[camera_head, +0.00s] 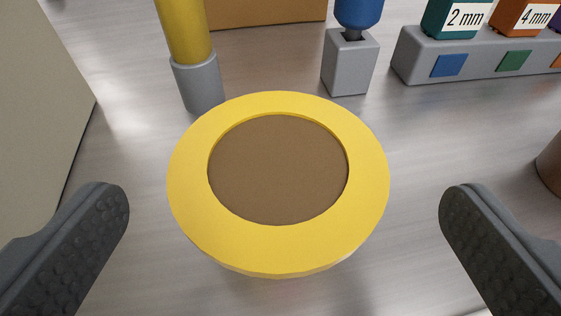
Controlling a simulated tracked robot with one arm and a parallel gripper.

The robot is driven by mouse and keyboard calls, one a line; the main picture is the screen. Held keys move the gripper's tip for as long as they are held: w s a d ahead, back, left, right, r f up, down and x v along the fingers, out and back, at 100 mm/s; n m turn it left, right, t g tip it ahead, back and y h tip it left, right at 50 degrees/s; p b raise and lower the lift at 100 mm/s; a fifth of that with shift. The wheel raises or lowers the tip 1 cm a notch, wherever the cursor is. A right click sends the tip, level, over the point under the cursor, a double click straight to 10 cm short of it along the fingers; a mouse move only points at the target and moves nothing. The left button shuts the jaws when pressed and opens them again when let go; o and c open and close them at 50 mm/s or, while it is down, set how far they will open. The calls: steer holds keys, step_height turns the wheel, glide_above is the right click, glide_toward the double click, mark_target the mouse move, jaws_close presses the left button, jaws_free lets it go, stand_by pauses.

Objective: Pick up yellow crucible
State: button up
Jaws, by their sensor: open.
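The yellow crucible (280,245) stands in the middle of the view, seen from above. It has a wide flat yellow rim around a round brown inside (280,170). My gripper (284,205) is wide open, with one dark grey textured finger on each side of the crucible. Both fingers are apart from the rim, and there is a visible gap left and right. The crucible's lower body is mostly hidden under its rim.
Behind the crucible stand a grey holder (199,85) with a yellow rod and a grey block (350,65) with a blue-handled tool. A grey rack (480,60) with labelled 2 mm and 4 mm blocks is at back right. A beige wall (40,110) is at left; a brown object (550,165) at right.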

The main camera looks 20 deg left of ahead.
mark_target(280, 179)
steer(key=shift+b+x, duration=0.65)
steer(key=shift+x, duration=1.85)
steer(key=shift+a+r, duration=0.1)
steer(key=shift+r, duration=0.1)
steer(key=c, duration=1.1)
